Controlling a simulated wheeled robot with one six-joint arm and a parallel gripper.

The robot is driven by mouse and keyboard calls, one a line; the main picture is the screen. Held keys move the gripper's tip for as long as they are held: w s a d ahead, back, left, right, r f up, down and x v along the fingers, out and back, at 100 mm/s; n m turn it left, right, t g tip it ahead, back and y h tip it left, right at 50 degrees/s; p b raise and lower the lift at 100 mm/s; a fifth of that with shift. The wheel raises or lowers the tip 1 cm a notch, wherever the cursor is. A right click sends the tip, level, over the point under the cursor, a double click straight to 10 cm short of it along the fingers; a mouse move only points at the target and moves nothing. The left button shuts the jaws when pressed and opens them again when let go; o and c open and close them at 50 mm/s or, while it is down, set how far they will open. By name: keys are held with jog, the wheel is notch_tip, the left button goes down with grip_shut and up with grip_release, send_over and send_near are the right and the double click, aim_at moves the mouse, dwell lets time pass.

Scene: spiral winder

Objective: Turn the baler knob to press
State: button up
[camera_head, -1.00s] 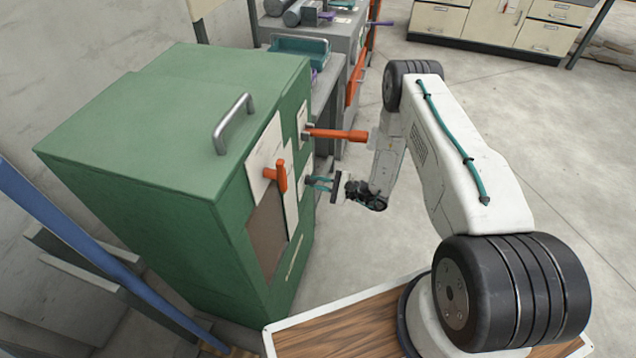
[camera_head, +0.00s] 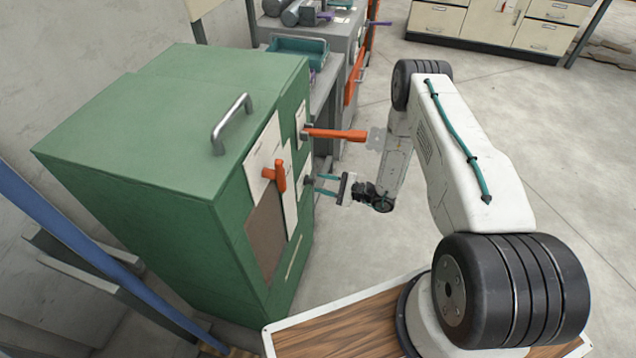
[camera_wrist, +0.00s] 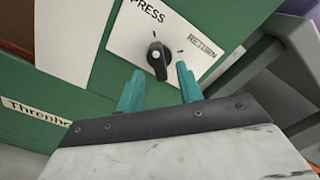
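The baler is the green cabinet (camera_head: 150,120) at left in the head view. Its black knob (camera_wrist: 158,60) sits on a white plate (camera_wrist: 190,30) marked PRESS and RETURN in the wrist view. Tick marks stand by the knob; I cannot tell for sure which one it points at. My gripper (camera_wrist: 159,69) is open, its two teal fingers apart, with the knob just beyond and between their tips. The fingers seem clear of the knob. In the head view my gripper (camera_head: 322,184) is at the cabinet's right face, and the knob is barely visible there.
An orange lever (camera_head: 337,134) sticks out from the cabinet just above my gripper. An orange T-handle (camera_head: 278,176) is on the front face to the left. Grey machines with a teal tray (camera_head: 300,50) stand behind. The floor to the right is open.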

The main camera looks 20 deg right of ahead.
jog(key=v, duration=0.5)
jog(key=shift+s+d, duration=0.15)
jog(key=shift+d, duration=0.05)
jog(key=shift+s, duration=0.1)
